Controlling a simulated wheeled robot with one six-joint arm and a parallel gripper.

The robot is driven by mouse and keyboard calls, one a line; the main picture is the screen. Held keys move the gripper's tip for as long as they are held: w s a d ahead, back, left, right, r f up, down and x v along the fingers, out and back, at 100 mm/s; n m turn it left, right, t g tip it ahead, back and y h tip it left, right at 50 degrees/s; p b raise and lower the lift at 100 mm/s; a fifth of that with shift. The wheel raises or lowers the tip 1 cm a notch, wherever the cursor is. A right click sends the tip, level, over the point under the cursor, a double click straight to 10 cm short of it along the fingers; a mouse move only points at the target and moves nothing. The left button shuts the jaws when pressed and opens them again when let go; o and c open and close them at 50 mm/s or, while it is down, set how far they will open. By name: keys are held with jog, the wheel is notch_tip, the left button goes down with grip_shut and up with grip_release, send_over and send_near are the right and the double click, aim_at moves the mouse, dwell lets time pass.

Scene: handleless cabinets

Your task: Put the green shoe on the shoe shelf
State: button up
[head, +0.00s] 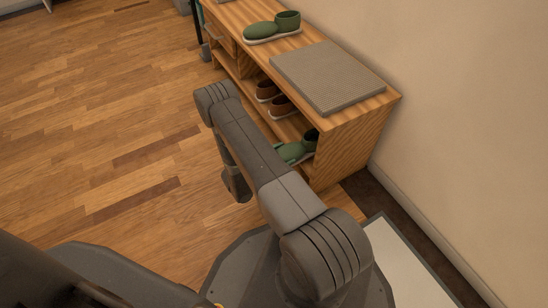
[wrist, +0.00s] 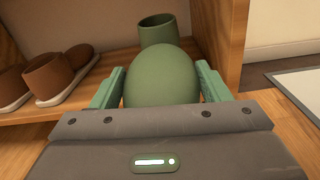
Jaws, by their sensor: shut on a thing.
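A green shoe (wrist: 160,75) is between the two fingers of my gripper (wrist: 158,86), toe toward the wrist camera and its open collar at the back. My gripper is shut on it by the toe. In the wrist view the shoe is beside the shelf's right side panel (wrist: 221,40). I cannot tell whether its sole touches the board. A second green shoe (head: 272,28) stands on the shelf's top.
A pair of brown shoes (wrist: 50,78) stands left of the held shoe on the lower board; it also shows in the head view (head: 280,106). A grey textured mat (head: 325,78) lies on the top. The wall is close on the right. Wooden floor at left is clear.

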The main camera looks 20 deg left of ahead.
aim_at(305, 145)
jog(key=p+x, duration=0.1)
jog(key=x, duration=0.9)
jog(key=shift+d+f, duration=0.1)
jog(key=shift+d, duration=0.1)
jog(key=shift+w+d+f+b, duration=0.35)
jog(key=shift+w+f+b, duration=0.2)
jog(key=shift+f+b, duration=0.2)
jog(key=shift+w+d+f+b, duration=0.3)
jog(key=shift+w+f+b, duration=0.1)
jog(key=shift+b, duration=0.05)
jog(key=shift+f, duration=0.35)
jog(key=o, duration=1.2)
jog(key=p+v, duration=0.3)
jog(key=v, duration=1)
jog(key=shift+s+a+p, duration=0.25)
jog(key=shift+a+p, duration=0.05)
